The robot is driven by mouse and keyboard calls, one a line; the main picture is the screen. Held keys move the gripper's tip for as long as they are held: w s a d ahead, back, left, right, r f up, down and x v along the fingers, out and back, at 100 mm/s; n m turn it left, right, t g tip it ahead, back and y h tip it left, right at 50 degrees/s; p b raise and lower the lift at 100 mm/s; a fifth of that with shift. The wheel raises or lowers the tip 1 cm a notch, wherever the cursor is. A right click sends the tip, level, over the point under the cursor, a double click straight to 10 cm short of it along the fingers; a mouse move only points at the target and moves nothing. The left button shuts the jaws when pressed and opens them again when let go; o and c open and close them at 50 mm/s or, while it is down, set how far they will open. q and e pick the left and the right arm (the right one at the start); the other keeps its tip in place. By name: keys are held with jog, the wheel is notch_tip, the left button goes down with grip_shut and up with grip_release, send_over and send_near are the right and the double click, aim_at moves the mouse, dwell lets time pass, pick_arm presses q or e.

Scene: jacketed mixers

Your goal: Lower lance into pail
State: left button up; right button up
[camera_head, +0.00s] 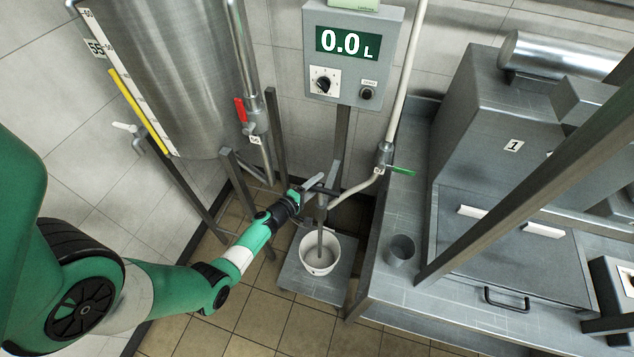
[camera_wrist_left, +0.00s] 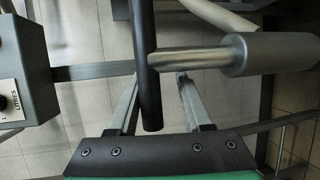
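The lance (camera_head: 320,240) is a thin grey upright tube below a metal fitting, joined to a pale hose. Its lower part shows against the white pail (camera_head: 318,268); I cannot tell how deep its tip sits. The pail stands on a grey platform. My left gripper (camera_head: 320,188) is at the lance's upper part, above the pail. In the left wrist view, its two fingers (camera_wrist_left: 158,82) are apart, with a dark tube (camera_wrist_left: 148,60) showing between them and a metal side rod with a thick cylinder (camera_wrist_left: 268,54) to the right. My right gripper is out of view.
A steel tank (camera_head: 165,70) with a yellow gauge stands left, on legs beside my arm. A display box (camera_head: 352,50) reads 0.0 L. A green-handled valve (camera_head: 403,170) is right of the lance. A grey cup (camera_head: 401,250) sits on the metal bench (camera_head: 440,312).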

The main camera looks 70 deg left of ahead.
pick_arm(q)
jog(key=shift+r, duration=0.15)
jog(key=p+v, duration=0.3)
jog(key=v, duration=0.8)
jog(key=shift+s+d, duration=0.15)
jog(key=shift+s, duration=0.15)
